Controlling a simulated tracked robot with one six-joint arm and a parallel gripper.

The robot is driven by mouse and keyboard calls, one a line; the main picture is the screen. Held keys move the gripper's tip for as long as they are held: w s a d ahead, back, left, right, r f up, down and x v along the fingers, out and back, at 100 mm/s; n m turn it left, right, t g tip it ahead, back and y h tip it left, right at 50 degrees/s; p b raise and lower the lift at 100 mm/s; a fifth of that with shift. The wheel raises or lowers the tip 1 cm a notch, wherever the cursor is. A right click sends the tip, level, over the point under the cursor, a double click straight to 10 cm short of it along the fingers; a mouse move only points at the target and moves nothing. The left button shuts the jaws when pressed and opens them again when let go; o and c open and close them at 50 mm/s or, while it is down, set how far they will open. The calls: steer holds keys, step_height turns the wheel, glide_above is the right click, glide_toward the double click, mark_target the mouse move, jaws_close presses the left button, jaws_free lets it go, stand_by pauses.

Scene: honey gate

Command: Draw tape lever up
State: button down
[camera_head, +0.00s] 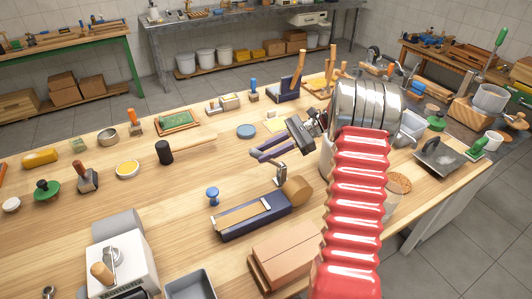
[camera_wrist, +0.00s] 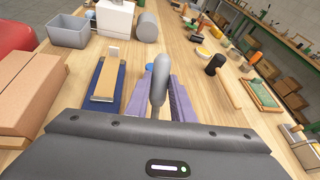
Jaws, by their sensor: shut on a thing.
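The tape dispenser (camera_head: 250,217) has a dark blue base, a tan strip along its top and a brown roll (camera_head: 296,190) at its right end. Its grey lever (camera_head: 281,171) stands up beside the roll, under my gripper (camera_head: 268,150). In the wrist view the rounded grey lever (camera_wrist: 160,82) stands between my purple fingers, and my gripper (camera_wrist: 162,98) is shut on it. The blue base (camera_wrist: 92,103) lies just left of the fingers there. The lever's lower joint is partly hidden.
Cardboard boxes (camera_head: 286,250) and a grey bin (camera_head: 190,287) stand on the near side of the dispenser. A blue knob (camera_head: 212,194) stands left of it. A black mallet (camera_head: 165,152) lies farther back. The wood tabletop between is mostly clear.

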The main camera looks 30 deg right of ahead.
steer(key=shift+d+f, duration=0.1)
steer(key=shift+f, duration=0.1)
steer(key=c, duration=1.8)
jaws_free()
steer(key=shift+o, duration=1.3)
steer(key=shift+r, duration=0.15)
step_height(320, 180, up, 10)
steer(key=shift+w+f, duration=0.1)
steer(key=shift+f, duration=0.1)
